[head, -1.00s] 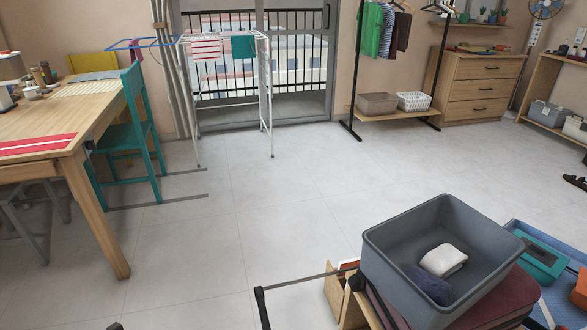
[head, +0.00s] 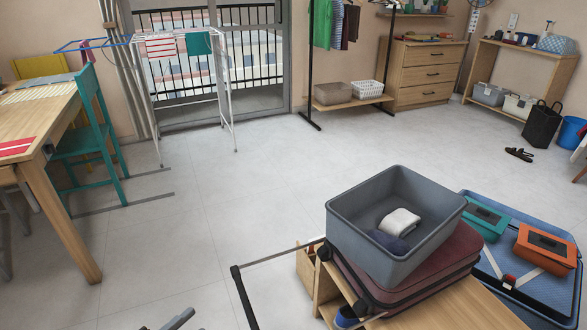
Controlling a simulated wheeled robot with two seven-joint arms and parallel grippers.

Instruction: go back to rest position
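Two slender grey tips show at the bottom edge of the head view and look like the end of my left gripper (head: 168,322). The rest of it is cut off by the frame, so I cannot tell whether it is open. My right gripper is out of view. A grey bin (head: 350,225) sits on a maroon suitcase (head: 455,255) at the lower right. A folded white cloth (head: 400,221) and a dark blue cloth (head: 388,243) lie in the bin. The grey tips are on the floor side, left of the bin and apart from it.
The suitcase's raised handle (head: 240,295) juts left. An open blue suitcase (head: 555,285) holds teal and orange cases. A wooden table (head: 50,130) and teal chair (head: 90,140) stand left. A drying rack (head: 228,95) stands behind. The middle floor (head: 230,200) is clear.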

